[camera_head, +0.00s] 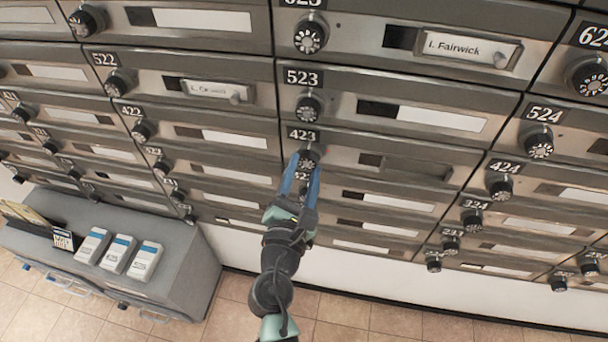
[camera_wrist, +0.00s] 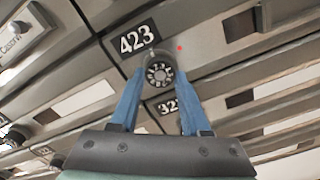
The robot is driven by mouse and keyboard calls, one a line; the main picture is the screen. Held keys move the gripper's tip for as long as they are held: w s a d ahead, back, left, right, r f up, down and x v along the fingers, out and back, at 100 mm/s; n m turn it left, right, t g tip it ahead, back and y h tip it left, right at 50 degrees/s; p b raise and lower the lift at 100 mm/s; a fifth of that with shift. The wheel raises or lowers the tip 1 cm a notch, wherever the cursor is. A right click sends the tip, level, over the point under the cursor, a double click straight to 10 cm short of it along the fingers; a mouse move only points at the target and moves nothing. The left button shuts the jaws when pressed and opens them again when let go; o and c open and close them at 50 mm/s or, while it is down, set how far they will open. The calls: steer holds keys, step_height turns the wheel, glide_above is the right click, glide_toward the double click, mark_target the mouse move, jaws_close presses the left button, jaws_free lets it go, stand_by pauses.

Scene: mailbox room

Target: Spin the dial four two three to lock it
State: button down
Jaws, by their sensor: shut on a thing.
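The dial of mailbox 423 (camera_wrist: 159,73) is a round black knob with white marks, just below the black 423 number plate (camera_wrist: 134,39). In the head view the dial (camera_head: 308,158) and its plate (camera_head: 304,134) are near the middle of the mailbox wall. My gripper (camera_wrist: 157,84) has its two blue fingers on either side of the dial, closed on it. The gripper also shows in the head view (camera_head: 306,170), reaching up from below. A small red light (camera_wrist: 180,47) shows to the right of the dial. The dial's exact setting is too small to read.
Other dials sit close by, such as 523 (camera_head: 308,107) above and 424 (camera_head: 500,187) to the right. A grey cabinet (camera_head: 185,262) with white-and-blue boxes (camera_head: 118,253) stands at lower left. Tiled floor (camera_head: 400,325) shows at the bottom.

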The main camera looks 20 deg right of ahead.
steer(key=m+b, duration=0.4)
steer(key=m, duration=0.3)
steer(key=shift+a+f, duration=0.1)
steer(key=m+b, duration=0.4)
steer(key=m, duration=0.2)
steer(key=shift+m, duration=0.4)
steer(key=m+b, duration=0.5)
steer(key=m, duration=0.2)
steer(key=m+b, duration=0.3)
steer(key=m, duration=0.1)
steer(key=shift+r+m+b, duration=0.25)
steer(key=shift+m+b, duration=0.45)
steer(key=shift+m, duration=0.6)
steer(key=shift+c, duration=1.9)
jaws_free()
